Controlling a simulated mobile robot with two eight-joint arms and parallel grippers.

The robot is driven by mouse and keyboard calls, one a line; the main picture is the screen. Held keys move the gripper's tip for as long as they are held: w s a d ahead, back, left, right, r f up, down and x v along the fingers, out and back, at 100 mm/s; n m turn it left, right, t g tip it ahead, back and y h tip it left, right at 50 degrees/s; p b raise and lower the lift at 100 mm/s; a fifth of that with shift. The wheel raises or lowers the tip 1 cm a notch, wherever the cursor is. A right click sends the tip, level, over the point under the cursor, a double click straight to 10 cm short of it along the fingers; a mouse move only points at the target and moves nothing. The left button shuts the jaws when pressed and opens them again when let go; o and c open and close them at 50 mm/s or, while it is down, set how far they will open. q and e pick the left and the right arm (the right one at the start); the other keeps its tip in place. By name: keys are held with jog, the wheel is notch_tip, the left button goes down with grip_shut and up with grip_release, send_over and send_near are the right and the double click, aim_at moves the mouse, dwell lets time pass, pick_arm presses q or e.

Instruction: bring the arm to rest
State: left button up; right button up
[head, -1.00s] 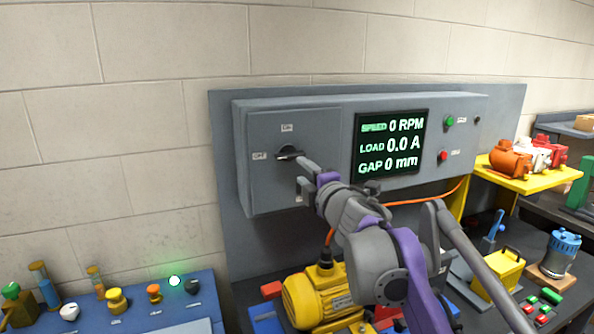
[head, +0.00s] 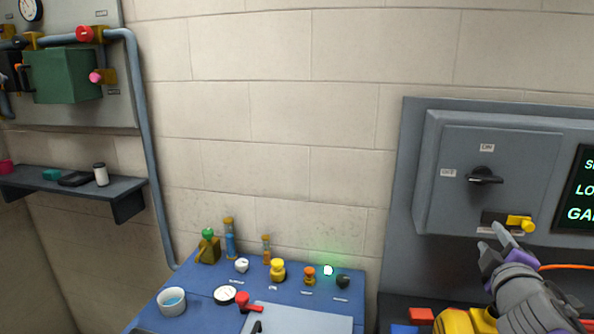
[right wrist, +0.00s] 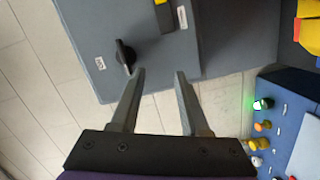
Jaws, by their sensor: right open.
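My right gripper (head: 497,240) is in front of the grey control box (head: 425,190) at the right of the head view, below its black rotary switch (head: 484,177). The switch handle lies roughly level, toward the OFF label. In the right wrist view the two fingers of the right gripper (right wrist: 160,85) are apart with nothing between them. The switch also shows in that view (right wrist: 124,55), near the left fingertip; I cannot tell the exact gap. A yellow padlock-like piece (head: 521,223) sits at the box's lower edge. My left gripper is not in view.
A yellow motor (head: 460,321) is below the box. A shelf (head: 75,185), a pipe (head: 142,130) and a green box (head: 67,75) are at left. The wall between is bare.

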jog(key=s+a+f+m+g+y, duration=0.2)
jog(key=s+a+f, duration=0.4)
jog(key=f, duration=0.6)
jog(key=s+a+f+m+g+y, duration=0.3)
jog(key=s+a+f, duration=0.3)
jog(key=a+f, duration=0.3)
jog(key=s+a+f+m+g+y, duration=0.2)
jog(key=s+a+f+m+g, duration=0.2)
jog(key=f, duration=1)
jog(key=s+a, duration=0.2)
jog(key=a, duration=0.2)
jog(key=shift+f+g, duration=0.3)
jog(key=shift+s, duration=0.1)
